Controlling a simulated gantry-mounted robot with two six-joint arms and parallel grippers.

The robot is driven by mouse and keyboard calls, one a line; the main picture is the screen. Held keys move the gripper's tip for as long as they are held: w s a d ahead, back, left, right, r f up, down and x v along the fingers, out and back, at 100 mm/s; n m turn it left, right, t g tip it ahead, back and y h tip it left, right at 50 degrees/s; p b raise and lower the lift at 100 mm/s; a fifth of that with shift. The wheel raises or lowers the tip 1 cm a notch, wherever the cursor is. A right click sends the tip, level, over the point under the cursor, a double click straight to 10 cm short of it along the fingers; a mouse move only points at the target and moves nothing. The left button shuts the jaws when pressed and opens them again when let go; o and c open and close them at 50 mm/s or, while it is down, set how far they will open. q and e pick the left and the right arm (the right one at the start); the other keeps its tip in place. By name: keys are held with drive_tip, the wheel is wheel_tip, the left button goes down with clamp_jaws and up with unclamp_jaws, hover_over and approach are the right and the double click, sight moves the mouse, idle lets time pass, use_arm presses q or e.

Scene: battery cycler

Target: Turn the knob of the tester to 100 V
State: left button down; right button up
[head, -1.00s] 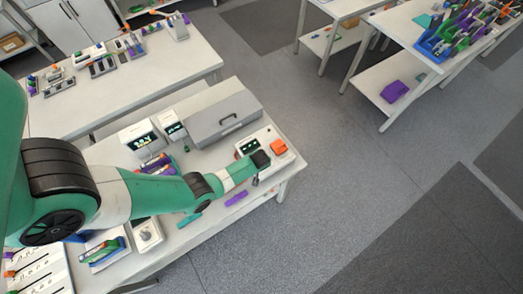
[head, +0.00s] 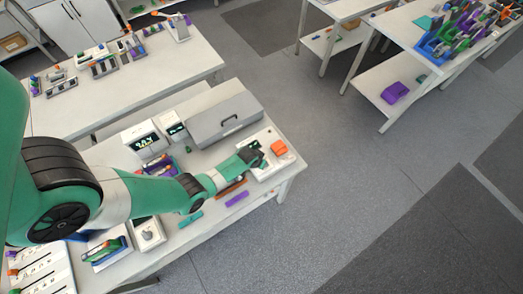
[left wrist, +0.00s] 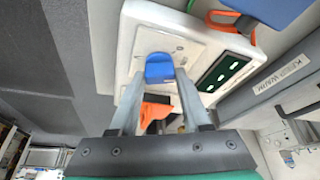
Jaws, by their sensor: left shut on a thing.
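The tester (head: 268,140) is a white box at the right end of the near table. It also shows in the left wrist view (left wrist: 135,28), with a dark display (left wrist: 220,72) on its face. Its blue knob (left wrist: 159,68) sits on a pale square panel between my fingertips. My left gripper (left wrist: 160,78) is shut on the knob, one finger on each side. In the head view my left gripper (head: 254,158) is over the tester and hides the knob. The dial markings are too small to read. My right gripper is not in view.
A purple piece (head: 237,198) and a teal piece (head: 190,219) lie near the table's front edge. A display unit (head: 145,139) stands further left.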

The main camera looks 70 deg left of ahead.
use_arm(q)
drive_tip(key=shift+m, duration=0.3)
drive_tip(key=shift+c, duration=1.8)
unclamp_jaws()
